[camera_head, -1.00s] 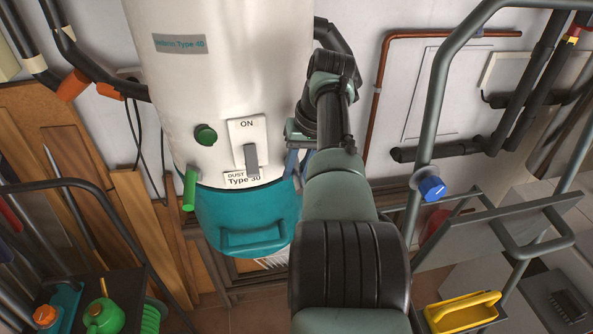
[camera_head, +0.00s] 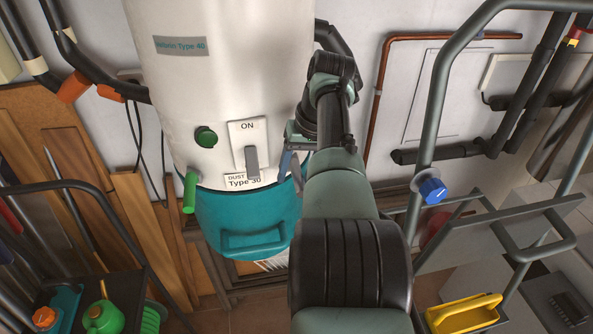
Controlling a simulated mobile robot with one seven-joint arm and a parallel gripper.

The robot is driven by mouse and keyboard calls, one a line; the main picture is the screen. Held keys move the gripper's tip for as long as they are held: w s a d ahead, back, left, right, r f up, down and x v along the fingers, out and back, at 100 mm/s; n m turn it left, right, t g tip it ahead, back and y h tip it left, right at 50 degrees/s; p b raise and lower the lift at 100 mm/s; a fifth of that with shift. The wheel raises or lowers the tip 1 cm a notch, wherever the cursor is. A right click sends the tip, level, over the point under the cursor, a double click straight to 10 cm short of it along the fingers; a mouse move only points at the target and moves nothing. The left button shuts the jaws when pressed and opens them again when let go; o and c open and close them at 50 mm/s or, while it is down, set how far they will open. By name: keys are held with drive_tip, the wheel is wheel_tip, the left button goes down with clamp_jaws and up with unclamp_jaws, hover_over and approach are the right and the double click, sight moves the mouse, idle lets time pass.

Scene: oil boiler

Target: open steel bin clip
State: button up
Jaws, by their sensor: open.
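The teal dust bin (camera_head: 245,211) hangs under the white cylindrical boiler body (camera_head: 222,80). A green handle (camera_head: 189,192) sticks out at the bin's upper left edge. My gripper (camera_head: 291,166) is at the right side of the bin's upper rim, with its bluish-grey fingers open and pointing down. I cannot make out a separate steel clip there; my wrist and fingers cover much of that spot. I cannot tell whether the fingers touch anything.
A grey lever (camera_head: 251,160) under an ON label and a green knob (camera_head: 206,136) are on the boiler front. A metal trolley frame (camera_head: 437,100) with a blue knob (camera_head: 432,190) and yellow container (camera_head: 463,313) stands right. Wooden boards (camera_head: 140,215) lean left.

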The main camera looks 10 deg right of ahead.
drive_tip(key=b+v, duration=0.3)
drive_tip(key=v, duration=1)
